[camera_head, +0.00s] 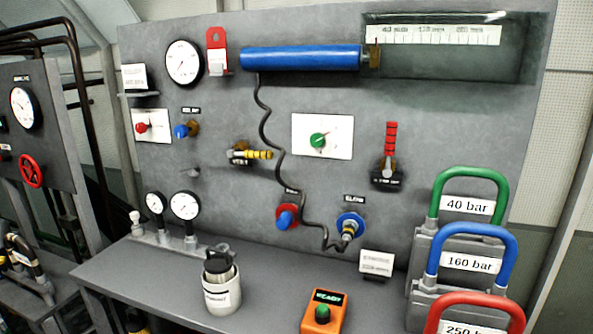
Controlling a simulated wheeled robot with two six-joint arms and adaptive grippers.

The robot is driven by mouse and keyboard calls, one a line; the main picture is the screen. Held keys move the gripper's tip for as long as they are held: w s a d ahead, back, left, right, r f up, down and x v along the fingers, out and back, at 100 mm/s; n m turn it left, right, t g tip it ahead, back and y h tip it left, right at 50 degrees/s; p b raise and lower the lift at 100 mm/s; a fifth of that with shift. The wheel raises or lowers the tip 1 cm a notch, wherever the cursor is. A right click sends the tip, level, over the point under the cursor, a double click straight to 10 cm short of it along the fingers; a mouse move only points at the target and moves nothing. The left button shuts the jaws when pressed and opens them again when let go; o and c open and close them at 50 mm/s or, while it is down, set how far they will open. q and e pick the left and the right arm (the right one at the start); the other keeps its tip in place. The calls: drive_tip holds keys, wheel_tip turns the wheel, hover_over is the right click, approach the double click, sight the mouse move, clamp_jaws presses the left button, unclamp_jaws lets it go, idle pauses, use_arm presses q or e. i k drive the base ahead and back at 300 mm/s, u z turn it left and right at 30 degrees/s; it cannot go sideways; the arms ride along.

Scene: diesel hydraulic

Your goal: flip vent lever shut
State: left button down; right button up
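A yellow-handled lever (258,154) sits on a brass valve in the middle-left of the grey panel. Its handle points right, about level. I cannot tell for certain which one is the vent lever. Neither of my grippers is in view.
A blue cylinder (301,58) runs along the panel top. A black hose (276,152) hangs past the yellow handle. An orange box with a green button (323,312) and a white canister (221,289) stand on the bench (262,285). Coloured-handled weights (468,262) stand at right.

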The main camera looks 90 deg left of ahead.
sight(268, 154)
drive_tip(key=k, duration=0.65)
drive_tip(key=u, duration=1.55)
